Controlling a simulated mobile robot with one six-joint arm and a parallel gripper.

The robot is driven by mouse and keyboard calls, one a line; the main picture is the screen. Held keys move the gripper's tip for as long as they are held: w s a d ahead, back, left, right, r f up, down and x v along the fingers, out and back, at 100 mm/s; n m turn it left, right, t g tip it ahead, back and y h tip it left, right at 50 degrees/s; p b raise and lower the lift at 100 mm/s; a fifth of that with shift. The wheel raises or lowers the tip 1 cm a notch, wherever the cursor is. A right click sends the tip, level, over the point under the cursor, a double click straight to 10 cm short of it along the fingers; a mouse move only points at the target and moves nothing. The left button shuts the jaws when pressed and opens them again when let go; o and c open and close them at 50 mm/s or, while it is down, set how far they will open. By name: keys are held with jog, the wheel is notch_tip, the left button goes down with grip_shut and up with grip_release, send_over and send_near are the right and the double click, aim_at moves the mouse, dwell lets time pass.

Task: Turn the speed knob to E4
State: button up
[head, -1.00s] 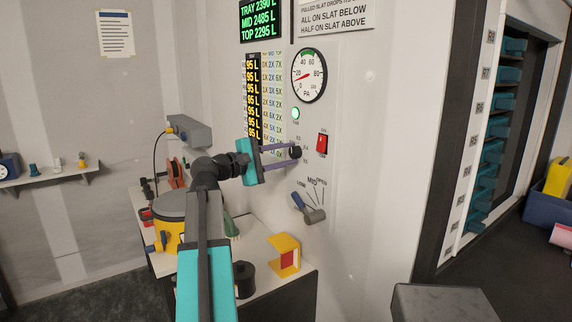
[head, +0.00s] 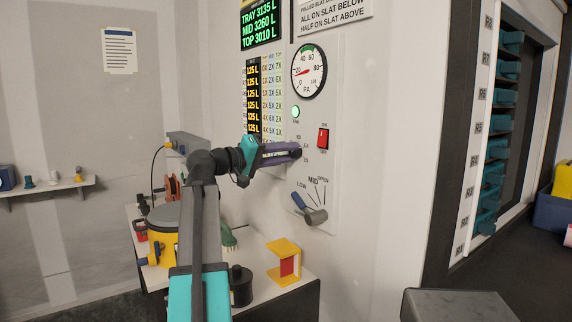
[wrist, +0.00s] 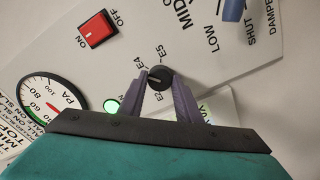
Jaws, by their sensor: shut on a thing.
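The black speed knob (head: 296,153) is on the white wall panel. In the wrist view the knob (wrist: 159,79) sits between the two purple fingers of my gripper (wrist: 158,82), which is shut on it. A pale line on the knob points roughly left in that view, toward the left finger. The labels E4 and E5 show above the knob and E2 below it; any label between E4 and E2 is hidden by the finger. In the head view my gripper (head: 293,152) reaches the knob from the left and hides part of it.
The red switch (head: 323,139) is right of the knob, with the damper lever (head: 309,208) below. The green lamp (head: 295,112) is lit. The pressure gauge (head: 308,71) and display (head: 261,30) are above. A cluttered bench (head: 265,300) stands below.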

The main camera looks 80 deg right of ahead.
jog(key=shift+f+m+b, duration=0.15)
jog(key=shift+m+b, duration=0.75)
jog(key=shift+m, duration=0.3)
jog(key=o, duration=1.1)
jog(key=shift+c, duration=0.2)
jog(key=shift+w, duration=0.1)
jog(key=v, duration=1.3)
jog(key=shift+w+a, duration=0.2)
jog(key=shift+a, duration=0.1)
